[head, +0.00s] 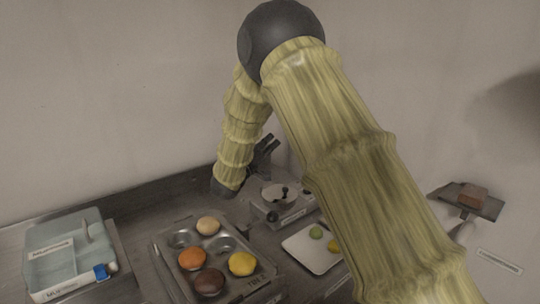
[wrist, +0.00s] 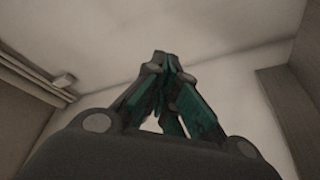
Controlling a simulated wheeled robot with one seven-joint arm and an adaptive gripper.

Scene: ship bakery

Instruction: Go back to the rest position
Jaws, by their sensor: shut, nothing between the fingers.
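My gripper (wrist: 168,62) is shut and empty in the wrist view, its fingertips together, with bare wall or ceiling beyond it. In the head view my gripper (head: 268,145) is a small dark shape at the end of my arm, above the counter near the back wall. It is behind and above the muffin tray and close to the scale. My arm, in a yellowish sleeve, rises through the middle of the head view and hides part of the counter on the right.
A muffin tray (head: 228,288) holds several coloured buns. A scale (head: 290,212) with a bowl stands right of it, near a white board (head: 312,252) with a green and a yellow item. A pale blue labelled bin (head: 60,245) stands left. A brown block lies on a dark paddle (head: 480,203) at right.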

